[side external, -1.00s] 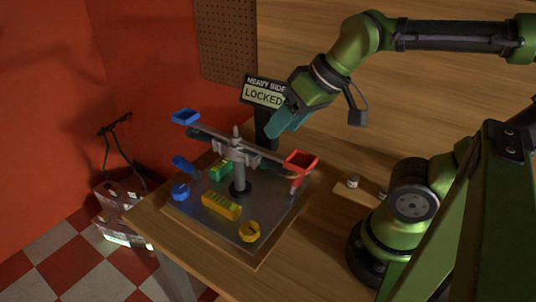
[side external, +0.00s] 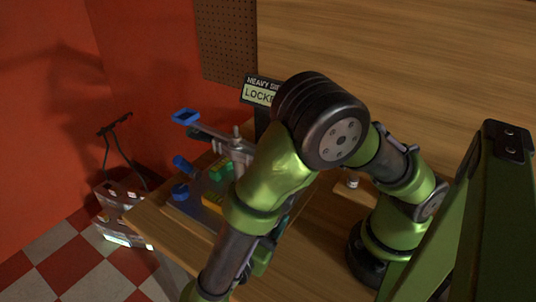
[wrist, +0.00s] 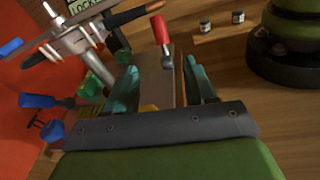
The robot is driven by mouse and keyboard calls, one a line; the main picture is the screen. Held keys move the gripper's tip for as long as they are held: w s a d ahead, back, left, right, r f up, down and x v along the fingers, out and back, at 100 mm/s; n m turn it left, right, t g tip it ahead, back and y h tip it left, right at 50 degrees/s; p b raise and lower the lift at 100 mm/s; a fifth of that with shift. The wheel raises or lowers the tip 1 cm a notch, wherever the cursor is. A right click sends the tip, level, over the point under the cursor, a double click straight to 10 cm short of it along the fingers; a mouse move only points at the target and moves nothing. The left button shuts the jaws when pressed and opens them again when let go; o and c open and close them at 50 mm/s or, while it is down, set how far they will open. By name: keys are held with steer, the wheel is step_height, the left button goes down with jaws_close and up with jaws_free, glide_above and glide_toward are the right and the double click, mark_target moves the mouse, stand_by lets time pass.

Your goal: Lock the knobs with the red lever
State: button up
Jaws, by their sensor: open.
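The red lever (wrist: 160,30) stands up in the wrist view, its red handle on a grey metal foot. My gripper (wrist: 162,66) is open, with its two teal fingers apart. The lever's foot appears between the fingertips in the picture, and the handle shows beyond them; contact cannot be told. A bit of yellow (wrist: 148,107) shows low between the fingers, mostly hidden. In the side external view the blue knob (side external: 180,192) and blue lever (side external: 182,163) are at the board's left. My arm hides the red lever, yellow knob and most of my gripper there.
A balance beam on a post (side external: 237,152) rises over the board, with a blue tray (side external: 186,117) at its left end. A sign (side external: 260,92), partly covered, stands behind. Green (side external: 220,170) and yellow (side external: 212,203) blocks sit on the board. Small jars (wrist: 205,27) stand right.

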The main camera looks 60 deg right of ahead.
steer(key=shift+n+t+h, duration=0.6)
steer(key=shift+n+h, duration=0.1)
steer(key=d, duration=0.5)
steer(key=w+d+f, duration=0.1)
steer(key=d, duration=1)
steer(key=shift+w+d+f, duration=0.1)
steer(key=shift+w+f, duration=0.2)
steer(key=shift+f, duration=0.05)
steer(key=shift+c, duration=0.5)
jaws_close()
